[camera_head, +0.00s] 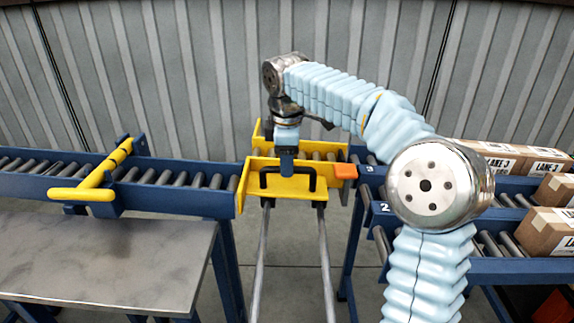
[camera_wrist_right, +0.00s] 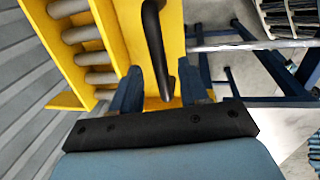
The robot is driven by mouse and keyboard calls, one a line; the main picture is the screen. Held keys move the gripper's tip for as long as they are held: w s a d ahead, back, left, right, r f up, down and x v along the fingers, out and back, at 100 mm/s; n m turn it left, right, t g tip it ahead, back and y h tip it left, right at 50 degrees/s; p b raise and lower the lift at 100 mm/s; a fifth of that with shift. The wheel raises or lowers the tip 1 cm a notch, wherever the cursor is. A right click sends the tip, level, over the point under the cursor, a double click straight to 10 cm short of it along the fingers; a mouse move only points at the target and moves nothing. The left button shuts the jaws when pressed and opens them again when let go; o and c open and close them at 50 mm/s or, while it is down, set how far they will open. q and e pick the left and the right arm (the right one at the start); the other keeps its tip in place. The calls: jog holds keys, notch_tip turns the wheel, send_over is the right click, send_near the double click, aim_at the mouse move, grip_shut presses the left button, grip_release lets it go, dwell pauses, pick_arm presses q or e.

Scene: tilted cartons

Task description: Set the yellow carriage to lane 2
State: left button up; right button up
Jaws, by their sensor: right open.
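The yellow carriage (camera_head: 288,190) sits on two metal rails at the far end, level with the lane marked 3 (camera_head: 370,160). The lane marked 2 (camera_head: 384,207) lies nearer to me. The carriage has a black handle (camera_head: 309,172) on its near side. Contact with the handle cannot be told. My left gripper is not in view.
A roller conveyor (camera_head: 160,185) with a yellow gate bar (camera_head: 100,184) stands on the left. Cartons (camera_head: 548,232) sit on the roller lanes on the right. An orange piece (camera_head: 346,172) is beside the carriage. The rails (camera_head: 325,262) are clear towards me.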

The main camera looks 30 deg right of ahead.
jog(key=shift+d+f, duration=0.1)
jog(key=shift+f, duration=0.5)
grip_shut()
